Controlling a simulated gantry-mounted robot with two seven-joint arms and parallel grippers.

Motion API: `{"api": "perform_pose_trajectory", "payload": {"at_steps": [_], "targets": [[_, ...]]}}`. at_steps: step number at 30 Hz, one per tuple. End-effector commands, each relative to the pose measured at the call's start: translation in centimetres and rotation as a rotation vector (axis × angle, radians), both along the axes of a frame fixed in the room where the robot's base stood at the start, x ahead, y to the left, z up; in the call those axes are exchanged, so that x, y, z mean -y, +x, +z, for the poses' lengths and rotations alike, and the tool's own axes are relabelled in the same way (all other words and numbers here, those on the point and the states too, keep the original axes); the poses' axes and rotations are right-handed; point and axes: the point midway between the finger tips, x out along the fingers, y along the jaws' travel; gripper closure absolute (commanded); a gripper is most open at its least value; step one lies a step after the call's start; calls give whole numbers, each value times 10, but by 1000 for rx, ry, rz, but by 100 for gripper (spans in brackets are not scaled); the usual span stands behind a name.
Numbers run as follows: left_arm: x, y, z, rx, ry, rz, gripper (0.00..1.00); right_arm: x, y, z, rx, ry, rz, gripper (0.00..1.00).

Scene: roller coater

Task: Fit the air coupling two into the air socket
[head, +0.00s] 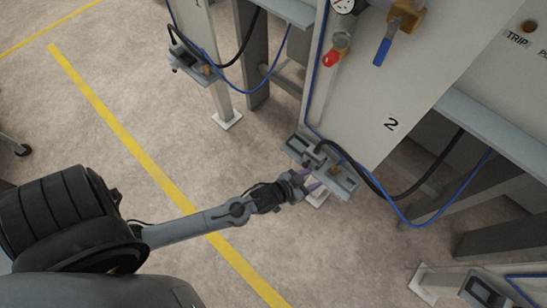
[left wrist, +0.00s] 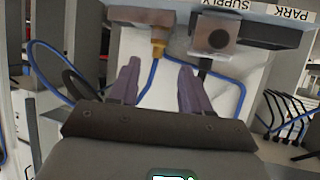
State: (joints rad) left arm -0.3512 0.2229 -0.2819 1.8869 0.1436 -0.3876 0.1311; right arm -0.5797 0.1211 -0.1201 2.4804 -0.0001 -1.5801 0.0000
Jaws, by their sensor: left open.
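My left gripper (head: 308,184) is open beside the small grey tray (head: 346,184) at the foot of the panel marked 2. In the left wrist view, its two purple fingers (left wrist: 157,78) stand apart with nothing held between them. A brass fitting (left wrist: 158,48) with a blue hose is beyond the fingertips, between them in the picture. A grey block with a dark round face (left wrist: 218,40) is to its right, under the SUPPLY label. I cannot tell for sure which part is air coupling two and which is the socket. My right gripper is not in view.
The panel marked 2 (head: 370,100) carries a red-handled valve (head: 334,55) and a blue lever (head: 382,51). Black and blue hoses (head: 412,218) hang in loops right of the tray. A similar station (head: 195,62) stands further back.

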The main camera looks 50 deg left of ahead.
Motion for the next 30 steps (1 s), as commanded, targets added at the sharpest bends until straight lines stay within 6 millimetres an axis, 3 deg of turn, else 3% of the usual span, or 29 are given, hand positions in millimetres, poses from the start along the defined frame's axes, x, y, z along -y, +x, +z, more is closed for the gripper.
{"api": "perform_pose_trajectory", "payload": {"at_steps": [5,15,18,23,30], "targets": [[-2,-32,11,-191,24,10,52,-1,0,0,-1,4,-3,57],[-23,-135,51,-638,118,-3,52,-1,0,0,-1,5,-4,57],[-28,-157,61,-719,139,-7,52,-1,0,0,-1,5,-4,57],[-33,-176,69,-785,156,-12,52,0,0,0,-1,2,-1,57],[-33,-178,70,-794,158,-12,52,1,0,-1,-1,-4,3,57]]}}
